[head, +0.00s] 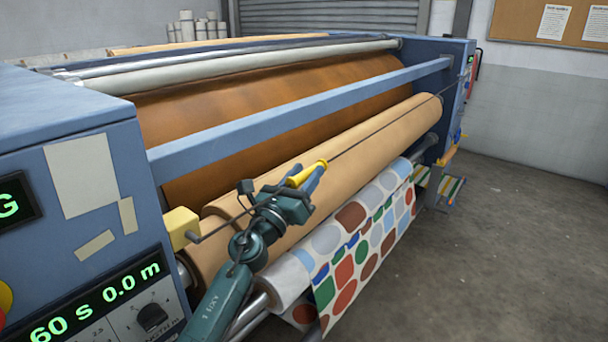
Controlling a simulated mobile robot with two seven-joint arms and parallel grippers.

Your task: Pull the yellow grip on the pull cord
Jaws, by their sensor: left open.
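The pull cord (385,128) is a thin dark line running along the front of the machine, from a yellow box at the left to the far right end. The yellow grip (308,173) is a small tapered piece on this cord, in the middle of the head view. My left gripper (306,180) is open right at the grip, its fingers beside or around it. I cannot tell whether they touch it. The fingers and wrist hide part of the grip and the cord behind it. My right gripper is not in view.
Behind the cord lie a tan roll (360,136) and a blue crossbar (300,117). Below hangs patterned fabric (365,235) from a roller. A control cabinet (70,190) with green displays stands at the left. Grey floor (500,260) is clear at the right.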

